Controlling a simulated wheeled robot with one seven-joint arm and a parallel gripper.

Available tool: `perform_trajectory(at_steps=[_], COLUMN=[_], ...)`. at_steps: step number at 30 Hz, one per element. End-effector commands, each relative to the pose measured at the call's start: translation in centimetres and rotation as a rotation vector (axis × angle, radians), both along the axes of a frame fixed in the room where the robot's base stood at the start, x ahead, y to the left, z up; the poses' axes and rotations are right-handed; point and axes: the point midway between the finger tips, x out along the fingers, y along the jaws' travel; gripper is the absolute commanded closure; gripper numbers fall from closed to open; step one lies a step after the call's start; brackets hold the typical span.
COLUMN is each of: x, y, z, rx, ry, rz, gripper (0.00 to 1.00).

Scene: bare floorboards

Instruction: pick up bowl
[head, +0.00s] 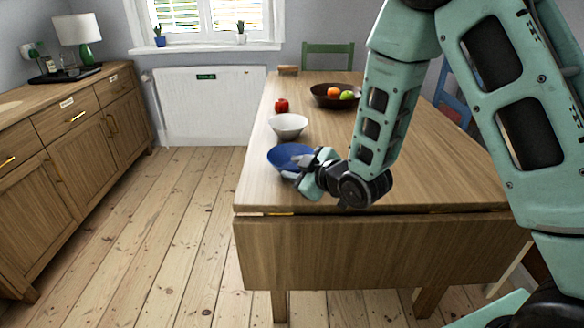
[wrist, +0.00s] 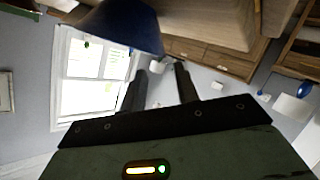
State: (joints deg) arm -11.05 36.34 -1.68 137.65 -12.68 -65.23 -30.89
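A blue bowl (head: 284,156) sits upright near the front left of the wooden table. My gripper (head: 306,168) is at its right side and hides part of it. In the wrist view the fingers of my gripper (wrist: 160,70) stand apart with a gap between them. The dark blue outside of the bowl (wrist: 115,28) shows just past the fingertips, mostly toward the left. I cannot tell if a finger touches it. A white bowl (head: 288,122) stands behind the blue one. A dark brown bowl (head: 322,101) holding fruit stands farther back.
A red apple (head: 282,105) lies on the table (head: 420,160) behind the white bowl. A green chair (head: 328,56) stands at the far end and a blue chair (head: 453,97) at the right. A wooden sideboard (head: 75,150) lines the left wall. The floor between is clear.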

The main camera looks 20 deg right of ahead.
Motion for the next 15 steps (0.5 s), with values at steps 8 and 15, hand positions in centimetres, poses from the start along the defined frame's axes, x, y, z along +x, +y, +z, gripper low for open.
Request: perform_trajectory(at_steps=[8, 15], x=[1.8, 4.7], y=[0.8, 1.9], z=[-1.0, -2.3], rx=[0.000, 0.000], ry=[0.002, 0.000], rz=[0.000, 0.000], gripper=[0.69, 0.69])
